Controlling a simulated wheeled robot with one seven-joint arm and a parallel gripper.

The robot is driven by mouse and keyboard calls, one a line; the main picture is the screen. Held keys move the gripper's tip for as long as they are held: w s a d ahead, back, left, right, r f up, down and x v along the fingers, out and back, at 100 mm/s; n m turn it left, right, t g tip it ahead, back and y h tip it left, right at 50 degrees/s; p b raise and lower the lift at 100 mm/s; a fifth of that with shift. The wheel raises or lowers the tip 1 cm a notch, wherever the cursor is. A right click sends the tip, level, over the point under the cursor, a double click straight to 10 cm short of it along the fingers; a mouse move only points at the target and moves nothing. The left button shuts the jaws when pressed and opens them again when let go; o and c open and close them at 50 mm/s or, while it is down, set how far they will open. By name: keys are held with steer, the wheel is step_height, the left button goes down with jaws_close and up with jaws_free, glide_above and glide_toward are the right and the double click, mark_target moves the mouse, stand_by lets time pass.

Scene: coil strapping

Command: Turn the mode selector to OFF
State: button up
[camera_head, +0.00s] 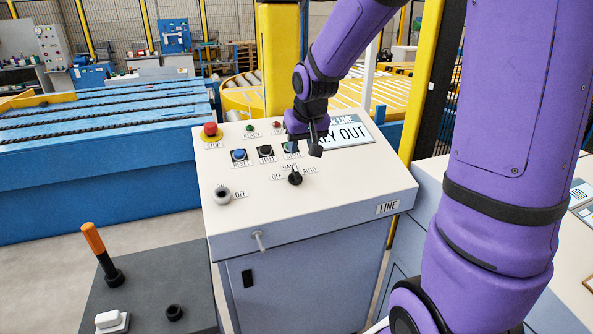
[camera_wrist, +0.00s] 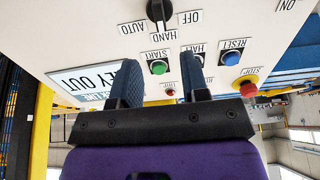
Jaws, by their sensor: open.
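The mode selector (camera_head: 295,178) is a black knob on the sloping top of the pale line console (camera_head: 345,200), with OFF on its left, HAND above and AUTO on its right. In the wrist view the selector (camera_wrist: 159,11) shows at the top edge, partly cut off, with the labels upside down; its narrow grip seems to point towards HAND. My gripper (camera_head: 314,143) is above the console, just behind and to the right of the selector, apart from it. In the wrist view its two fingers (camera_wrist: 160,82) are spread with nothing between them.
A red stop button (camera_head: 210,129), blue reset button (camera_head: 239,155) and black halt button (camera_head: 265,151) are on the console. The green start button (camera_head: 288,148) is partly behind my gripper. An ON/OFF key switch (camera_head: 222,193) is at the left. A KEY OUT sign (camera_head: 350,132) lies behind.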

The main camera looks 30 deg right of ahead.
mark_target(296, 171)
steer(key=x, duration=1)
steer(key=shift+w+f, duration=0.1)
steer(key=shift+f, duration=0.2)
jaws_close()
